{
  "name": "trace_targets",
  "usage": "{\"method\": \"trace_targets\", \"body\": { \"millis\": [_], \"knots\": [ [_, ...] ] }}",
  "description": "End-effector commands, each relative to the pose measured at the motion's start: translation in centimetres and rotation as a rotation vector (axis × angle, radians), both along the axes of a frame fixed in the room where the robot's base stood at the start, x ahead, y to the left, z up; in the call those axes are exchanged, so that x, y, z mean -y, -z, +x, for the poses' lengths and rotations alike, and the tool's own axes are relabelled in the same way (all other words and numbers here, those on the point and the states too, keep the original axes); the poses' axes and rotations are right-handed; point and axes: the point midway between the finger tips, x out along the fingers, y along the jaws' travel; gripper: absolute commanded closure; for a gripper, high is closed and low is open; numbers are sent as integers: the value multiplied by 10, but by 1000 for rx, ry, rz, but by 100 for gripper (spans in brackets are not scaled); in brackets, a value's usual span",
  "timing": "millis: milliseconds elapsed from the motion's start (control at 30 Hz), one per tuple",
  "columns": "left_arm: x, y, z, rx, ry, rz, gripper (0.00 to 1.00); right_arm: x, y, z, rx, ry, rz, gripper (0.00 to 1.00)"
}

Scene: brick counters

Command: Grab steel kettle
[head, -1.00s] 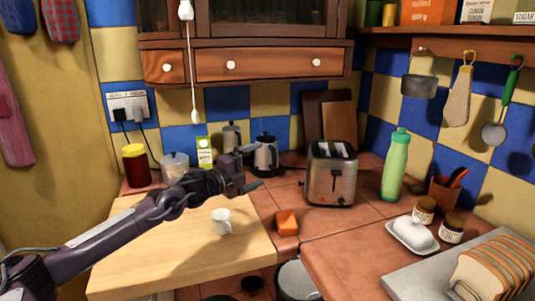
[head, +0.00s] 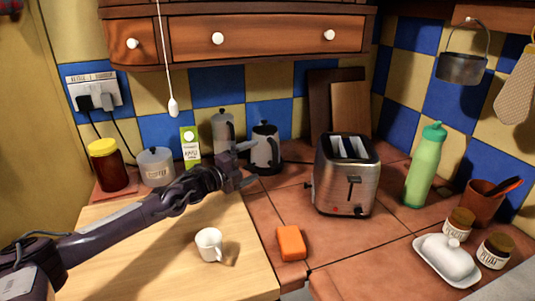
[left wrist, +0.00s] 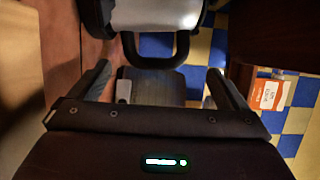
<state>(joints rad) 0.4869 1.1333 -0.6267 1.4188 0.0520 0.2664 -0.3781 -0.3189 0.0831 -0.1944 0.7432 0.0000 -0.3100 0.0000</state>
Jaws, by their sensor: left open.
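The steel kettle (head: 263,153) stands upright at the back of the tiled counter, against the checkered wall. In the left wrist view, a pale metal body, probably the kettle (left wrist: 157,20), with a black looped handle, shows beyond the spread fingers of the gripper (left wrist: 160,85). I cannot tell whether the fingers touch it. My right gripper is out of view.
A tall steel pot (head: 222,128) and a green-white carton (head: 190,148) stand left of the kettle. The toaster (head: 346,180) is to its right. A white mug (head: 209,244) stands on the wooden board (head: 130,270); an orange sponge (head: 291,243) lies near it.

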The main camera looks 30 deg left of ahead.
Motion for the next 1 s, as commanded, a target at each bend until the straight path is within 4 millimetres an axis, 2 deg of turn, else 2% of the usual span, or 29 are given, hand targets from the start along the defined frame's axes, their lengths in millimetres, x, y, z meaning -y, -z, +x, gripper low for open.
{"method": "trace_targets", "body": {
  "millis": [33, 133, 367, 700, 1000],
  "knots": [
    [0, 10, 0, -2, -1, -2, 3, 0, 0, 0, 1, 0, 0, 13],
    [4, 4, 15, 5, -2, -4, 3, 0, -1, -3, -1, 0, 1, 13],
    [9, 6, 28, 3, -1, -1, 3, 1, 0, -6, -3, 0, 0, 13],
    [24, 5, 68, 2, -1, -2, 3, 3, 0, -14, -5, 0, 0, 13],
    [25, 6, 71, 1, 0, 1, 3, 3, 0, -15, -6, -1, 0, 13]
  ]
}}
